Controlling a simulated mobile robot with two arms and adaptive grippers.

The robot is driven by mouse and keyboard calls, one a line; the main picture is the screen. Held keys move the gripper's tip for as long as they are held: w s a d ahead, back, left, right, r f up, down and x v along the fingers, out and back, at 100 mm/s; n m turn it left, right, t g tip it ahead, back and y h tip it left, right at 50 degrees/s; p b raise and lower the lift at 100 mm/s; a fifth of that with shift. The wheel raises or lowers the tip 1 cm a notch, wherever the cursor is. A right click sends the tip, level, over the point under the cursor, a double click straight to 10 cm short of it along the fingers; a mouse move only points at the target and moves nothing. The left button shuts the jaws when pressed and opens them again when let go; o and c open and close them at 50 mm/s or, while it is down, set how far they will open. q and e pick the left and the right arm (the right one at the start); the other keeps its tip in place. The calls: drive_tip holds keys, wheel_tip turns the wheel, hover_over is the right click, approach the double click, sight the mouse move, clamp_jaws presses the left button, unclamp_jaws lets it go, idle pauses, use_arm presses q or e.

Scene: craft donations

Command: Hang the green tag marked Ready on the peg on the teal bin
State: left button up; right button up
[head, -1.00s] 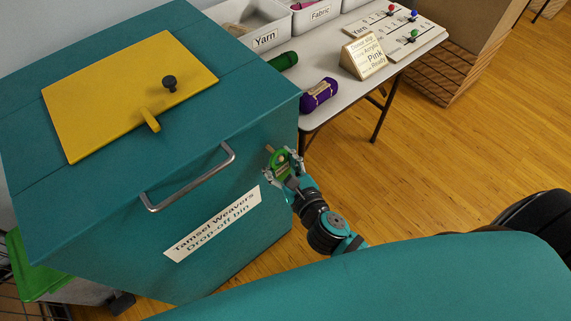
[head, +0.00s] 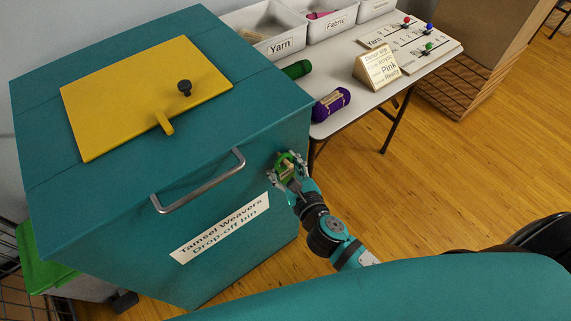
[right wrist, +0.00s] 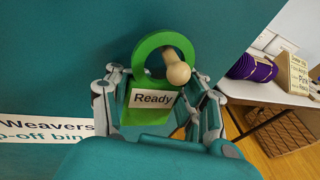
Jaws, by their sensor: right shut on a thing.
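The green tag, a ring on a flat plate marked Ready, shows in the right wrist view (right wrist: 163,97) and small in the head view (head: 282,161). My right gripper (head: 287,170) is shut on its plate, close to the front of the teal bin (head: 130,220). The wooden peg (right wrist: 177,72) sticks out from the bin. In the right wrist view its knob shows in front of the tag's lower ring edge, and the ring appears to be around the peg. Whether the ring touches the peg I cannot tell. My left gripper is out of view.
The bin has a metal handle (head: 200,187), a white sign (head: 220,228) and a yellow lid (head: 110,100). A table (head: 375,95) at the right holds purple yarn (head: 331,104), a tan sign block (head: 377,67) and white boxes (head: 282,45). Open floor lies right of the bin.

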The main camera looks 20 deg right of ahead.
drive_tip(key=o, duration=1.2)
